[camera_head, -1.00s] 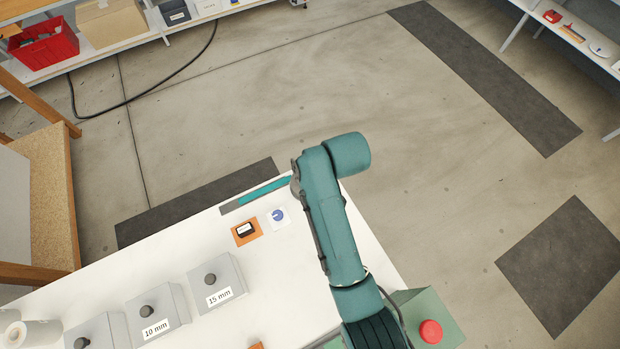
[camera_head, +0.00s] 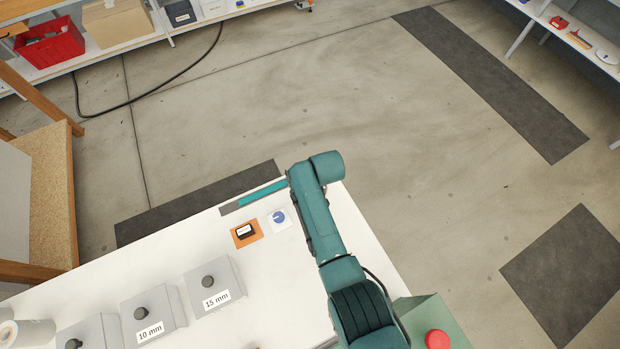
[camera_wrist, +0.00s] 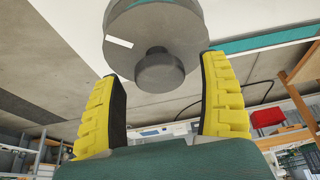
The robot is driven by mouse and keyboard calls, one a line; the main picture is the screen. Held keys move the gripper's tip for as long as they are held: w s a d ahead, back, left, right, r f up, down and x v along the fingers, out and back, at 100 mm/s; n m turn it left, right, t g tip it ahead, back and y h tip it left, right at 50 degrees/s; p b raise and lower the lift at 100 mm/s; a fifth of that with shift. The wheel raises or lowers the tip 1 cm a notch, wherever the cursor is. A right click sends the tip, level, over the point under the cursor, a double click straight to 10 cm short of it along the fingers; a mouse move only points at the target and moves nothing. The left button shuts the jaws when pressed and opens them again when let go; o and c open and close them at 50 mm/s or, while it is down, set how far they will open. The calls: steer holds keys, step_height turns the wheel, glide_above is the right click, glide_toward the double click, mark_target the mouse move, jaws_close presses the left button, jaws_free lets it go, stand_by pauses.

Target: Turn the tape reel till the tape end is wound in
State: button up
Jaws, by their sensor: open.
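In the wrist view a grey disc (camera_wrist: 190,28), which looks like the tape reel, carries a round dark grey knob (camera_wrist: 158,72) and a short white mark. A teal strip (camera_wrist: 270,40), likely the tape, runs from beside the disc toward the right; in the head view the teal strip (camera_head: 262,192) lies in a grey track at the table's far edge. My gripper (camera_wrist: 163,74) is open, with its yellow fingers on either side of the knob and gaps visible. I cannot tell how deep the knob sits between them. In the head view my arm hides the reel and gripper.
Grey boxes with knobs, including the 15 mm box (camera_head: 213,286), stand on the white table (camera_head: 285,290). A red button (camera_head: 437,340) sits at lower right.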

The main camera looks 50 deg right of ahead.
steer(key=shift+s, duration=0.1)
steer(key=c, duration=1.2)
